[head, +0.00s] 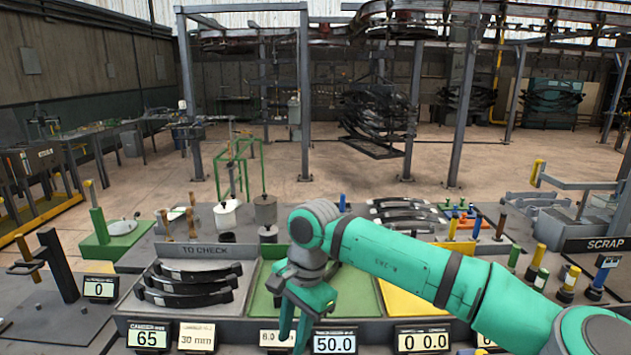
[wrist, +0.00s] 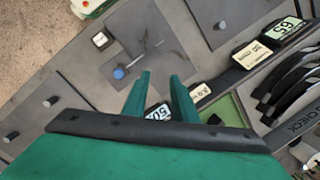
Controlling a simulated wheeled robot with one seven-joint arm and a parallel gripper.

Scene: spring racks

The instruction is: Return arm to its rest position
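My arm (head: 400,260) is green with dark joints and reaches in from the lower right, over the workbench. My gripper (head: 294,335) hangs at its end, pointing down near the front edge of the bench, in front of the green mat (head: 343,290). In the wrist view my gripper (wrist: 160,76) shows two green fingers standing apart, with a gap between them. Nothing is seen held in the gap. The fingers partly hide the displays on the front edge.
The "TO CHECK" tray (head: 205,249) at the left holds several dark leaf springs (head: 188,287). More springs (head: 405,212) lie behind the arm. Displays (head: 148,335) line the front edge. Posts (head: 540,255) and the "SCRAP" area (head: 605,244) are at the right.

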